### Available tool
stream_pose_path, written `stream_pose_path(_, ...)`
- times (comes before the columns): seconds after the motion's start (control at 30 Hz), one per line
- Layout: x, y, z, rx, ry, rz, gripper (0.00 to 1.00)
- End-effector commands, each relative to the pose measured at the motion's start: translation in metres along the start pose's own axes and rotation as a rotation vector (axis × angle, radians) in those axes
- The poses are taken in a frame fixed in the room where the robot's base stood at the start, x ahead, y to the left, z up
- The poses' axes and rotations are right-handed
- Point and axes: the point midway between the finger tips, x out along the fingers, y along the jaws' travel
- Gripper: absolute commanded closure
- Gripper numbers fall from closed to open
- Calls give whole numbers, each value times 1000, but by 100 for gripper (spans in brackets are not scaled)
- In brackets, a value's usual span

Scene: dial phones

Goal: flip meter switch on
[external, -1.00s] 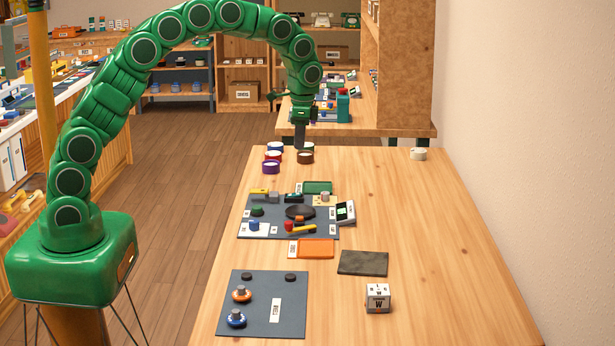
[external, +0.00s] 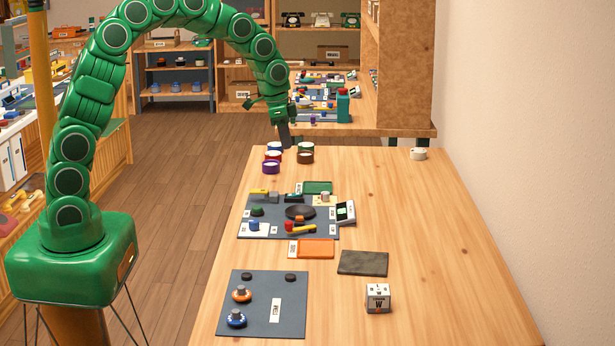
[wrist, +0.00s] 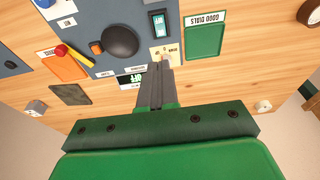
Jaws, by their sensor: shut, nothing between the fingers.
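The meter (external: 345,212) is a small dark box with a pale display, tilted at the right edge of the blue-grey work mat (external: 275,211). In the wrist view the meter (wrist: 132,77) shows large letters that look like OFF, and my fingers partly hide it. Its switch is too small or hidden to make out. My gripper (external: 285,142) is shut and empty, above the far end of the table near the jar lids, well beyond the meter. In the wrist view the closed fingertips (wrist: 164,62) overlap the beige pad with a small knob.
Several coloured round jars (external: 271,167) stand at the table's far left. The table's right side is mostly clear.

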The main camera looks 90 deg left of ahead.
Motion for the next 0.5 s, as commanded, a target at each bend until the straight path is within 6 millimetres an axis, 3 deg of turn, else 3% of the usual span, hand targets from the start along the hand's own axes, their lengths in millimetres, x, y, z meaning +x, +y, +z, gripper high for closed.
stream_pose_path(0.27,2,0,0,0,-1,0,100)
stream_pose_path(0.5,21,0,0,0,-2,1,100)
